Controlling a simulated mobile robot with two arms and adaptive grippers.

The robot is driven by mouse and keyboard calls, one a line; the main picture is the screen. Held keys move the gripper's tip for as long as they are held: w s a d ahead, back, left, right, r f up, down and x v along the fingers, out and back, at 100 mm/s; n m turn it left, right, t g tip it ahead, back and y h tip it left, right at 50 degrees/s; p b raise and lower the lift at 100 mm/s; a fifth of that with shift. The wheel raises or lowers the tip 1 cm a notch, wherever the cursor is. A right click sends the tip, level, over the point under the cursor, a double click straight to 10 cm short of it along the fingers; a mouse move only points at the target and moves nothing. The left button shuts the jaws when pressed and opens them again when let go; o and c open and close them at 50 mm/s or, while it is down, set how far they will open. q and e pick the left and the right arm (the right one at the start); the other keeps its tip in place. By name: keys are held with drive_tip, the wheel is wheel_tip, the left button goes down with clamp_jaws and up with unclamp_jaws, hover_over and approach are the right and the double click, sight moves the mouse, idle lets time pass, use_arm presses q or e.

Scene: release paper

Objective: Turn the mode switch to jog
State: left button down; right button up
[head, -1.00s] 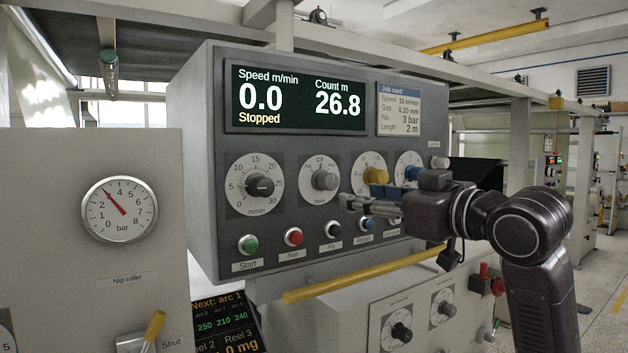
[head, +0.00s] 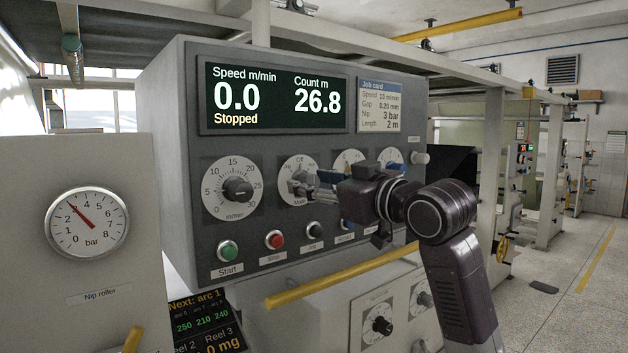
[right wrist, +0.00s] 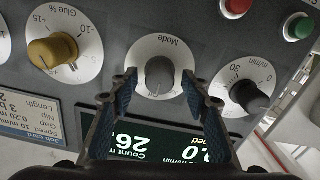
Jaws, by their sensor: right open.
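The mode switch is a grey knob on a round white dial marked Mode (head: 297,162), on the grey control panel in the head view. It also shows in the right wrist view, upside down, as a grey knob (right wrist: 160,75). My right gripper (head: 305,187) is open in front of this dial, and its fingers partly hide it in the head view. In the right wrist view its two blue-padded fingertips (right wrist: 159,80) lie to either side of the knob, apart from it. I cannot read the knob's setting. My left gripper is not in view.
The speed knob (head: 237,190) is left of the mode dial, and the yellow glue knob (right wrist: 52,51) is its other neighbour. Green (head: 228,251) and red (head: 275,240) buttons sit below. A yellow bar (head: 335,277) runs under the panel. The display (head: 275,97) reads 0.0, Stopped.

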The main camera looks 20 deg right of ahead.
drive_tip(key=c, duration=1.2)
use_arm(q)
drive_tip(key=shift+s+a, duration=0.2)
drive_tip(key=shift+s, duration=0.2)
use_arm(e)
drive_tip(key=shift+o, duration=0.2)
drive_tip(key=shift+n, duration=0.3)
drive_tip(key=n+p, duration=0.1)
drive_tip(key=n, duration=0.2)
drive_tip(key=shift+n, duration=0.3)
use_arm(q)
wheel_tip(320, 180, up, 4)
drive_tip(key=p, duration=0.2)
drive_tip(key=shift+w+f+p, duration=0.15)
drive_tip(key=shift+p, duration=0.2)
use_arm(e)
drive_tip(key=n, duration=0.4)
drive_tip(key=shift+n, duration=0.3)
drive_tip(key=shift+a+f, duration=0.1)
drive_tip(key=shift+f, duration=0.05)
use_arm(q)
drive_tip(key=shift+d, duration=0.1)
use_arm(e)
drive_tip(key=o, duration=1.2)
drive_tip(key=shift+c, duration=0.2)
